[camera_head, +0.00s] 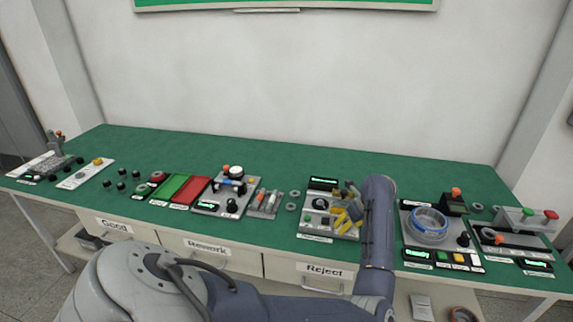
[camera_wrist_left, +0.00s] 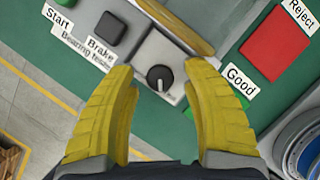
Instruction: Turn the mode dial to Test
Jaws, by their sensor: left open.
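The mode dial (camera_wrist_left: 160,77) is a round black knob on a light panel, with a pale mark pointing toward the bottom of the left wrist view. Small print beside it is too small to read. My left gripper (camera_wrist_left: 163,72) has two yellow ribbed fingers, open and empty. In this view the fingertips appear on either side of the dial; contact is not visible. In the head view, my left gripper (camera_head: 345,216) hangs over the right part of the central station (camera_head: 318,237), and its fingers and arm hide part of it. My right gripper is not in view.
A red Reject tile (camera_wrist_left: 274,45) and a green Good tile lie right. The ringed station (camera_head: 412,212) stands right of my arm; a dial station (camera_head: 208,210) stands left.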

